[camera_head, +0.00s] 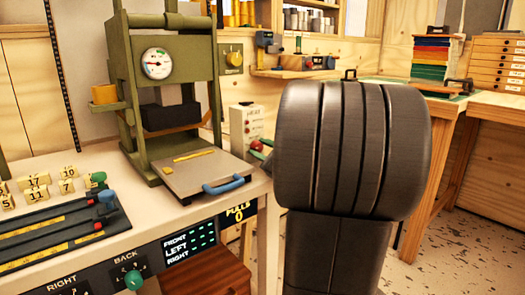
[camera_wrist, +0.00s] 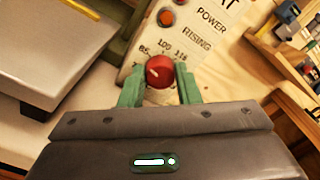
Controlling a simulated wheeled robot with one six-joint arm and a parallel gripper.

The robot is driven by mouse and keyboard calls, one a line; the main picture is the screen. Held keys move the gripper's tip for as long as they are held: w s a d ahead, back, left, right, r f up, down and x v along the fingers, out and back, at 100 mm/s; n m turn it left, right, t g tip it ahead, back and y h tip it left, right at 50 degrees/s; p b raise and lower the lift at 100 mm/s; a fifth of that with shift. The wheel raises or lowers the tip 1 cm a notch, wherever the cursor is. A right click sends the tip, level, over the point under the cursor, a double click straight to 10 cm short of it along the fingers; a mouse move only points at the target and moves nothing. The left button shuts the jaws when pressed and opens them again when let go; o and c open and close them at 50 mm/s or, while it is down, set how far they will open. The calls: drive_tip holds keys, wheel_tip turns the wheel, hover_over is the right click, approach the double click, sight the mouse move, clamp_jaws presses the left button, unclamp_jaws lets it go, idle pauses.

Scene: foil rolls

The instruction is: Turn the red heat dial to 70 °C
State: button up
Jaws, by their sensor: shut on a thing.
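The red heat dial (camera_wrist: 160,70) is a round knob on a pale control panel (camera_wrist: 200,25). A short white mark on it points to the upper left in the wrist view. Scale numbers that look like 85, 100 and 116 show above the dial; the lower numbers are hidden. My gripper (camera_wrist: 160,76) has green fingers on both sides of the dial and is shut on it.
A green press (camera_head: 165,70) with a round gauge stands left of the panel. A metal plate with a blue handle (camera_head: 223,185) lies in front of it. Number blocks (camera_head: 38,180) and a dark rail tray sit at the left. A wooden bench (camera_head: 445,105) stands at the right.

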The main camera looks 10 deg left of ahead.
drive_tip(key=o, duration=1)
drive_tip(key=shift+c, duration=0.2)
drive_tip(key=p+v, duration=0.3)
drive_tip(key=v, duration=1.1)
drive_tip(key=shift+a, duration=0.1)
